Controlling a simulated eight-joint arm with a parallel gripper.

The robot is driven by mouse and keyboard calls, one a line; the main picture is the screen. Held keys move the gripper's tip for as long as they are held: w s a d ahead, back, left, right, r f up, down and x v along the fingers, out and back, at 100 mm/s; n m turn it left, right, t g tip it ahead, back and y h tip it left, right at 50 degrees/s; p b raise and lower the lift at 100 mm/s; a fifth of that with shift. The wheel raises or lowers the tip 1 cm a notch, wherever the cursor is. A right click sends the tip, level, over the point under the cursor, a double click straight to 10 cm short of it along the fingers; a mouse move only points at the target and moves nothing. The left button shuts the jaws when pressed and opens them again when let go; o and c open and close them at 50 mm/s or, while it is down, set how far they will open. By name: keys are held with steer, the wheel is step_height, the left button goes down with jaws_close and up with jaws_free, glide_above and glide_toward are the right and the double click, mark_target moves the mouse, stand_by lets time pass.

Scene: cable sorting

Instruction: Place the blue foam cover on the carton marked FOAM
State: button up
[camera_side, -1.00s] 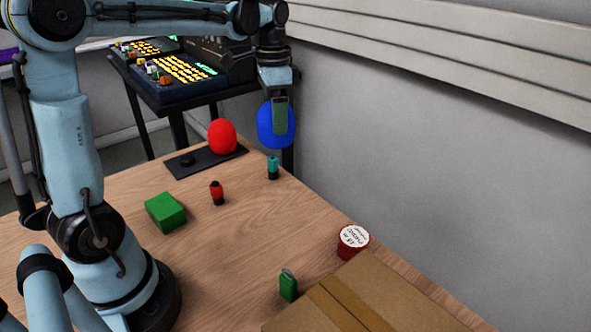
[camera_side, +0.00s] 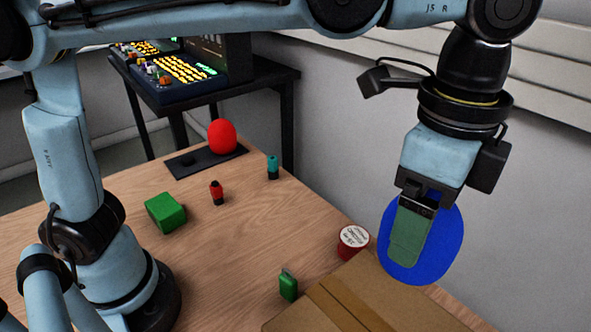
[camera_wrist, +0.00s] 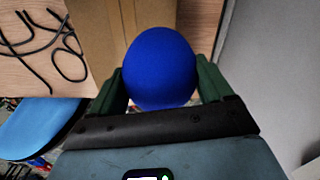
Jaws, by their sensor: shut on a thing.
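My gripper (camera_side: 412,232) is shut on the blue foam cover (camera_side: 446,240), a rounded ball. In the side view the cover hangs over the far right part of the brown carton (camera_side: 385,295). I cannot tell the exact gap between them. In the wrist view the blue cover (camera_wrist: 160,68) sits between the two green fingers (camera_wrist: 165,85), with the carton (camera_wrist: 92,25) behind it. No FOAM marking on the carton is readable in these views. The carton has a tape strip along its top, and its near part is cut off by the side view's edge.
A red tub with a white lid (camera_side: 352,242) stands right beside the carton. A green small item (camera_side: 288,285), a red one (camera_side: 217,193), a teal one (camera_side: 272,167) and a green block (camera_side: 166,212) are on the table. A red foam cover (camera_side: 222,136) sits on a dark plate. Black cables (camera_wrist: 45,45) lie left.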

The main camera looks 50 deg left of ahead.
steer(key=s+d+r+m, duration=0.1)
steer(key=s+d+m, duration=0.1)
steer(key=s+d, duration=0.35)
steer(key=shift+s+a+f, duration=0.1)
steer(key=shift+s+f, duration=0.05)
steer(key=shift+f, duration=1.15)
steer(key=shift+s+d+f, duration=0.1)
steer(key=shift+s+f, duration=0.05)
steer(key=shift+f, duration=1.2)
steer(key=shift+s+a+f, duration=0.1)
steer(key=shift+s+f, duration=0.05)
steer(key=shift+f, duration=1.15)
steer(key=shift+f, duration=0.1)
steer(key=o, duration=1)
